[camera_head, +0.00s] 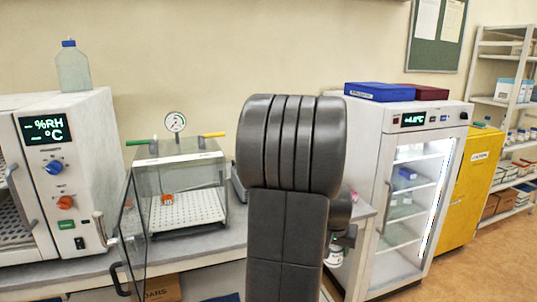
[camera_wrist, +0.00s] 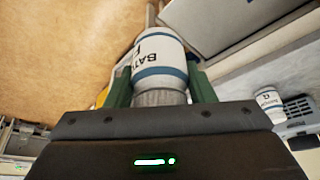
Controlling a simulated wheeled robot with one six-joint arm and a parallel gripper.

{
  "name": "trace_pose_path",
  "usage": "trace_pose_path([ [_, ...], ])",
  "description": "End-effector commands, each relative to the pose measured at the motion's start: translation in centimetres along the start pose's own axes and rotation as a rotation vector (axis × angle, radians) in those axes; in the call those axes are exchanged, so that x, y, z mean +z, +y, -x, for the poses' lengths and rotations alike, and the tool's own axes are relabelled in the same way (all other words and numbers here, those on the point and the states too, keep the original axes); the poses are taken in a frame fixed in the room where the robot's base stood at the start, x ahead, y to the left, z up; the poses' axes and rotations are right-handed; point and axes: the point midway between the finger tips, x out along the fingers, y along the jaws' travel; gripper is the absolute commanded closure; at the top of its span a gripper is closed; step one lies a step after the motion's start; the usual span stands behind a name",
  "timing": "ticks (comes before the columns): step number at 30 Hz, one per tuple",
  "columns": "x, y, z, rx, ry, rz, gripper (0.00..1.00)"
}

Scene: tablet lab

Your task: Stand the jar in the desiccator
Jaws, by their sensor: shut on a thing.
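The jar (camera_wrist: 158,55) is white with blue bands, dark lettering and a grey ribbed lid. My gripper (camera_wrist: 160,78) is shut on it, with a green finger on either side near the lid. In the head view my arm hides most of the gripper; the jar (camera_head: 333,257) shows low beside the arm, in front of the bench edge. The desiccator (camera_head: 180,185) is a clear box on the bench, left of my arm, with a round gauge on top. Its glass door (camera_head: 131,240) stands open, swung toward me on the left. An orange item (camera_head: 167,198) sits on its perforated shelf (camera_head: 187,210).
A humidity chamber (camera_head: 75,180) stands left of the desiccator, close to its open door. A glass-fronted fridge (camera_head: 405,190) is at right. Another white labelled container (camera_wrist: 268,100) shows at right in the wrist view. Most of the desiccator's shelf is clear.

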Motion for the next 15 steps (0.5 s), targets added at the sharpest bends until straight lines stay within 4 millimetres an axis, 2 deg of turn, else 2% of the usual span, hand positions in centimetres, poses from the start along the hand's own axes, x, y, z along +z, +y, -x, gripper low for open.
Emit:
trace_pose_path([
  [5,0.5,-4.4,-3.4,-0.03,-0.003,0.082,0.76],
  [8,1.3,-7.9,-6.0,-0.055,-0.005,0.146,0.76],
  [12,3.1,-13.3,-9.5,-0.098,-0.004,0.244,0.76],
  [15,4.5,-16.2,-11.3,-0.125,-0.003,0.296,0.76],
])
